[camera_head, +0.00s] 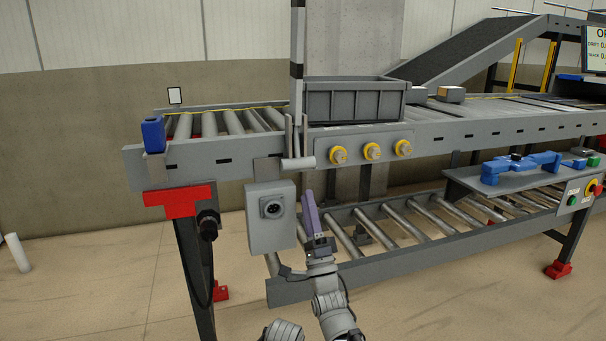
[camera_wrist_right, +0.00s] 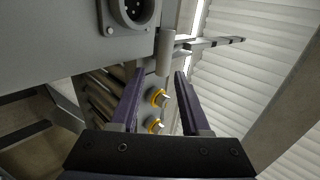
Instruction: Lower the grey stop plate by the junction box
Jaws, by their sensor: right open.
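A grey horizontal bar handle (camera_head: 298,163) hangs on thin upright arms at the conveyor's near side, just above the grey junction box (camera_head: 270,215). A tall narrow upright with dark bands (camera_head: 297,45) rises directly above it; I cannot tell whether this is the stop plate seen edge-on. My right gripper (camera_head: 309,196) is open and empty below the handle, right of the junction box. In the right wrist view, its two purple fingers (camera_wrist_right: 158,75) point toward the handle (camera_wrist_right: 166,52), which lies beyond the tips and seems apart from them. The junction box (camera_wrist_right: 75,35) also shows there.
A grey crate (camera_head: 352,104) sits on the upper conveyor behind the yellow-ringed knobs (camera_head: 372,152). The lower roller lane (camera_head: 390,226) runs behind my right arm. A blue device (camera_head: 520,166) lies on a shelf at right. Open floor lies in front.

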